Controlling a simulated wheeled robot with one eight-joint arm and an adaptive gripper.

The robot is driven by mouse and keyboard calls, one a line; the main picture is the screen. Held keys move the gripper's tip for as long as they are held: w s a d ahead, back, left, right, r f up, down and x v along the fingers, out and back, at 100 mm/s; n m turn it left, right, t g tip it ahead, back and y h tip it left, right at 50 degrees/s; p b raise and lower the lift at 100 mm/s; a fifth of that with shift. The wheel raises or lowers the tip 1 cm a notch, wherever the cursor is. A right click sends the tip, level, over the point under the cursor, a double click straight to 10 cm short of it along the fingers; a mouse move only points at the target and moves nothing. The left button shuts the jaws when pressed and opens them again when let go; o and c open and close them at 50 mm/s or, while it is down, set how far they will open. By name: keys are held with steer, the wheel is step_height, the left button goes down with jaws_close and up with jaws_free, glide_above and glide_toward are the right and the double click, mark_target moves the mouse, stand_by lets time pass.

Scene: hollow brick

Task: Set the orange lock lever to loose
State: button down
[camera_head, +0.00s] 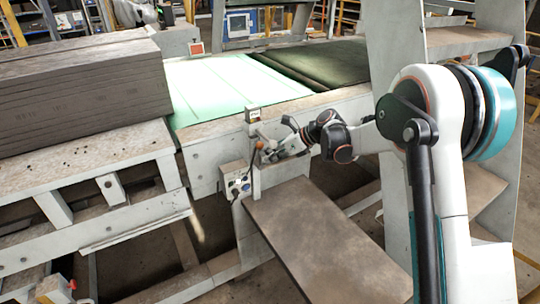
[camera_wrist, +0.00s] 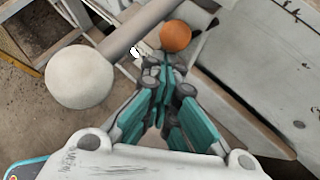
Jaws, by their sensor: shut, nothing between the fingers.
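The orange ball knob of the lock lever (camera_wrist: 175,36) shows in the wrist view, just beyond my fingertips. It also shows as a small orange spot in the head view (camera_head: 260,145), at the side of the conveyor frame. My gripper (camera_wrist: 162,66) has its teal fingers together with nothing between them. The fingertips are close to the knob's lower edge; I cannot tell whether they touch it. In the head view my gripper (camera_head: 270,154) is just right of the knob. The lever's shaft is mostly hidden, and its setting cannot be read.
A large cream ball (camera_wrist: 80,77) is left of my fingers in the wrist view. The conveyor frame (camera_head: 205,163) is close by. A stack of boards (camera_head: 80,90) lies at left.

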steer(key=shift+r, duration=0.1)
steer(key=shift+w+r+p, duration=0.2)
steer(key=shift+r+p, duration=0.25)
steer(key=shift+r, duration=0.25)
steer(key=s+d+f+p+v, duration=0.1)
steer(key=f+p+v, duration=0.1)
steer(key=v, duration=1)
steer(key=shift+s+d+r, duration=0.25)
steer(key=shift+s, duration=0.2)
